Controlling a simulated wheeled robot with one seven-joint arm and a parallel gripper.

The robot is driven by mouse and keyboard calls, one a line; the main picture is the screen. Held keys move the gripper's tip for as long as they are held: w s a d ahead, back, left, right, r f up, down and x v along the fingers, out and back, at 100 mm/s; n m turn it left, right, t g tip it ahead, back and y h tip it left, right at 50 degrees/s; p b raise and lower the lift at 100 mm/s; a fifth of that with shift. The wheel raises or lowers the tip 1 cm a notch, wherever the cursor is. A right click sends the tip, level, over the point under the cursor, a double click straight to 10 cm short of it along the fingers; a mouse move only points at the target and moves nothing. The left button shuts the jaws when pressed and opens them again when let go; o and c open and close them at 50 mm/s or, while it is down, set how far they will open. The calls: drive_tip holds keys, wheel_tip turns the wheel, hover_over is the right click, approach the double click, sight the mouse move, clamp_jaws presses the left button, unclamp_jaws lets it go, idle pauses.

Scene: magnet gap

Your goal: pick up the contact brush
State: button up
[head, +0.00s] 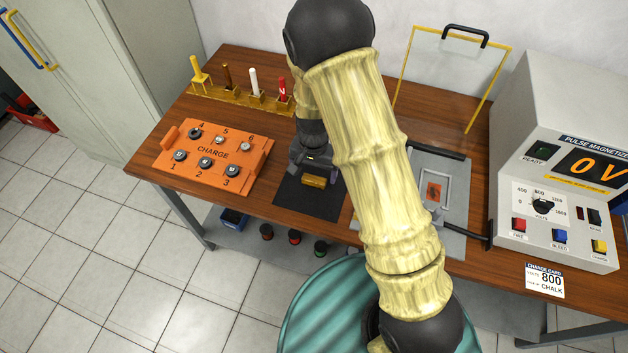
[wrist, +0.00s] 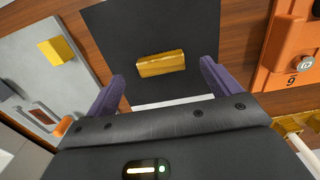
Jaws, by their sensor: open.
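A small gold block, which I take for the contact brush (head: 314,181), lies on a black mat (head: 298,207) near the table's front edge. In the wrist view the contact brush (wrist: 162,63) lies across the picture on the dark mat (wrist: 190,25), slightly tilted. My gripper (wrist: 161,72) is open, with one purple finger on each side of the brush in the picture. The brush looks apart from both fingers; how far below them it lies I cannot tell. In the head view my gripper (head: 312,160) is just behind the brush, partly covered by my arm.
An orange CHARGE board (head: 214,160) with numbered studs stands left of the mat. Behind it is a yellow rack (head: 235,98) with upright sticks. A grey fixture (head: 455,175) stands right, partly behind my arm, beside the pulse magnetizer (head: 565,150). Bare table lies between rack and board.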

sight(314, 179)
drive_tip(key=shift+w+d+f+p, duration=0.1)
drive_tip(key=shift+f+p, duration=0.1)
drive_tip(key=shift+f, duration=0.65)
drive_tip(key=shift+w+a+f+p, duration=0.1)
drive_tip(key=shift+f+p, duration=0.05)
drive_tip(key=shift+f, duration=0.75)
drive_tip(key=shift+w+d+f+p, duration=0.1)
drive_tip(key=shift+f+p, duration=0.1)
drive_tip(key=shift+f, duration=0.65)
drive_tip(key=c, duration=1.1)
drive_tip(key=shift+o, duration=0.2)
drive_tip(key=shift+r, duration=0.1)
wheel_tip(314, 179, up, 10)
drive_tip(key=shift+f+b, duration=0.1)
drive_tip(key=shift+b, duration=0.35)
